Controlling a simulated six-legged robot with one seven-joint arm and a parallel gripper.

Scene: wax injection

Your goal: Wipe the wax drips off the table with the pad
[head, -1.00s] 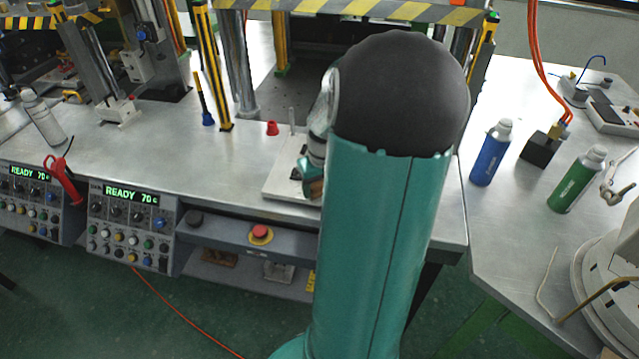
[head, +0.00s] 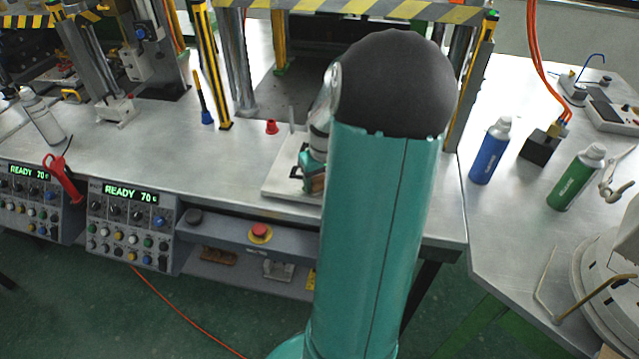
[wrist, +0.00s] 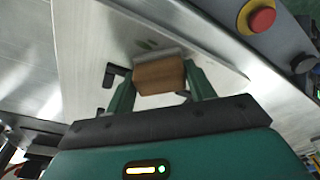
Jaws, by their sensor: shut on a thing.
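The pad (wrist: 158,76), a tan-brown block with a pale grey layer along its far edge, is between the two teal fingers of my gripper (wrist: 160,82) in the wrist view. The gripper is shut on it. Small dark greenish marks (wrist: 148,44), probably wax drips, lie on the pale metal surface just beyond the pad. I cannot tell whether the pad touches the surface. In the head view, my gripper (head: 313,172) shows only in part, low over a pale plate (head: 278,183) on the table (head: 160,145). My own arm hides the pad and drips there.
A red emergency button (head: 260,232) sits below the table's front edge, beside control panels (head: 128,225). A small red cap (head: 272,127) stands behind the plate. A blue bottle (head: 490,152) and a green bottle (head: 575,178) stand on the right table. Striped posts rise behind.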

